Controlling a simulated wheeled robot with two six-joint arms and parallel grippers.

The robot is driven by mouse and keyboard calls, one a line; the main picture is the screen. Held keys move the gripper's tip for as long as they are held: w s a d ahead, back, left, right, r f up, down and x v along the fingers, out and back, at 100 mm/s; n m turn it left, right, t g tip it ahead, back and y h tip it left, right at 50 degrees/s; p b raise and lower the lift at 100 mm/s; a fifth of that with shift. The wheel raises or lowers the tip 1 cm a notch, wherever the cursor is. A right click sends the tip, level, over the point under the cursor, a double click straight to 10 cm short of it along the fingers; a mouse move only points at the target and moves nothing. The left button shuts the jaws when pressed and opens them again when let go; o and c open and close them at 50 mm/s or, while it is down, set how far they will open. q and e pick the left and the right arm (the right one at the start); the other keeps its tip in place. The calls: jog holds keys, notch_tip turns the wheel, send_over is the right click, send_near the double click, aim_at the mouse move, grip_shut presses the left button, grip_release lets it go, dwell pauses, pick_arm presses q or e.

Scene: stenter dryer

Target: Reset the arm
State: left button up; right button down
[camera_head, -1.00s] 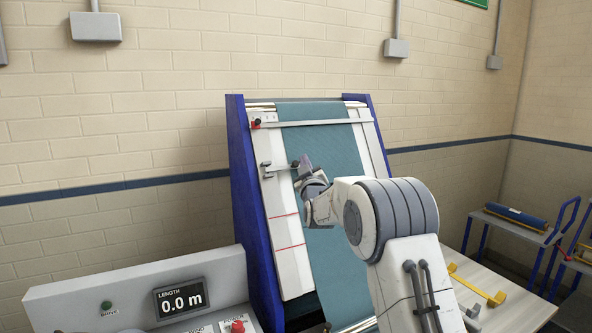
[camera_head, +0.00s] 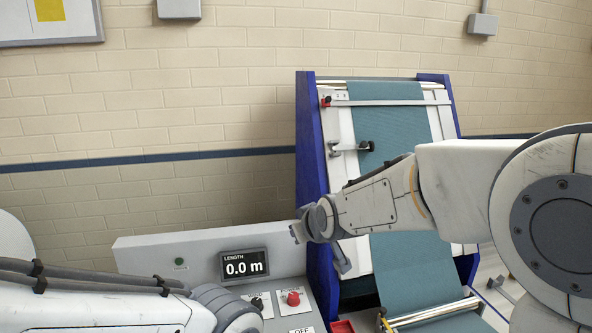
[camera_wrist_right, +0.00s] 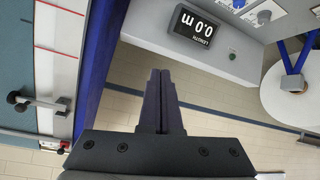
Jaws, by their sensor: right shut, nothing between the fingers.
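My right arm (camera_head: 385,195) reaches in from the right across the front of the inclined fabric machine. My right gripper (camera_wrist_right: 161,100) is shut and empty in the right wrist view, over the gap beside the grey control console (camera_wrist_right: 185,50). It touches nothing that I can see. In the head view its fingers are not clearly visible. My left arm (camera_head: 90,308) lies low at the left in the head view, and its gripper is not in view.
Teal fabric (camera_head: 388,128) runs down the machine between blue side panels (camera_head: 310,150). A clamp lever (camera_head: 350,147) sticks out at its left edge. The console carries a display (camera_head: 244,265) reading 0.0 m and a red button (camera_head: 293,298). Floor shows beside the console.

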jog(key=s+d+f+g+h, duration=0.1)
jog(key=s+f+g, duration=0.2)
jog(key=s, duration=0.8)
jog(key=s+d+f+g, duration=0.1)
jog(key=s+f+g, duration=0.2)
jog(key=s, duration=0.9)
jog(key=s+d+f+g+h, duration=0.1)
jog(key=s+f+g, duration=0.3)
jog(key=s, duration=0.7)
jog(key=shift+s+d+f+n+h, duration=0.15)
jog(key=shift+s+d+n+h, duration=0.15)
jog(key=shift+d+n, duration=0.1)
